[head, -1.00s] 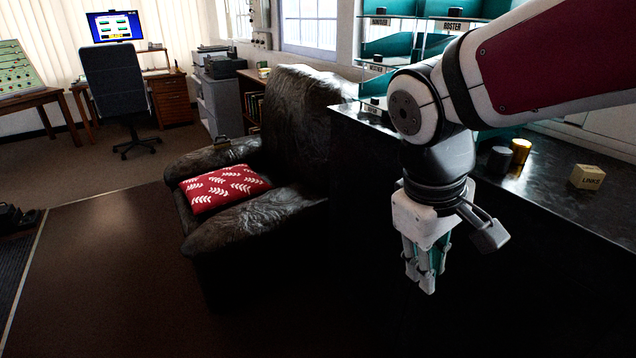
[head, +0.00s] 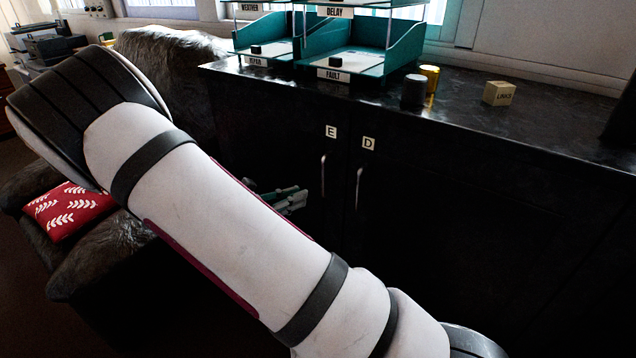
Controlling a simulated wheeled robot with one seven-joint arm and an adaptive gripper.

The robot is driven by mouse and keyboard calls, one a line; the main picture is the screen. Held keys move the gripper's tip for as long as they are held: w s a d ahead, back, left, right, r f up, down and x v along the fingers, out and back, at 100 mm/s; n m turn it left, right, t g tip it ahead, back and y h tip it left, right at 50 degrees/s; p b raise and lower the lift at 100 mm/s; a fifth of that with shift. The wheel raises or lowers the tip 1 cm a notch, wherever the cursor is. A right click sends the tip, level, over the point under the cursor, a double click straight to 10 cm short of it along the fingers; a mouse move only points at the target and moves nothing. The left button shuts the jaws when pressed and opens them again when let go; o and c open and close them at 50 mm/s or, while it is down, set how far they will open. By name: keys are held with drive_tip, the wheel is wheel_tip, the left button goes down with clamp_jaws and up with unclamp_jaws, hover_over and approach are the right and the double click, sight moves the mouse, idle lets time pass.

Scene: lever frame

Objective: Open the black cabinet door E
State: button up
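The black cabinet door E (head: 285,140) is shut; its pale label E (head: 331,131) is near its upper right corner. Its vertical metal handle (head: 323,174) is below the label, near the seam with door D. My gripper (head: 300,199) shows partly behind my arm, its green and grey fingers pointing right, a little left of the handle. I see a gap between fingertips and handle in the picture; the depth between them is unclear. Whether the fingers are spread is too small to tell. The lower left of door E is hidden by my arm.
Door D (head: 430,200) with its own handle (head: 359,188) is just right of door E. The countertop (head: 455,105) holds green trays (head: 365,55), dark and yellow cylinders and a LINKS block (head: 499,93). An armchair (head: 110,250) stands at the left, close to my arm.

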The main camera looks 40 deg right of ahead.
sight(323, 193)
drive_tip(key=w+d+f+n, duration=0.1)
drive_tip(key=d, duration=0.3)
drive_tip(key=w+d+f+t+b, duration=0.1)
drive_tip(key=w+d, duration=0.1)
drive_tip(key=d, duration=0.2)
drive_tip(key=w+d+f+n+t+h, duration=0.1)
drive_tip(key=w+d, duration=0.1)
drive_tip(key=d, duration=0.2)
drive_tip(key=shift+d+n+b, duration=0.3)
drive_tip(key=shift+d+b, duration=0.05)
drive_tip(key=shift+s, duration=0.1)
clamp_jaws()
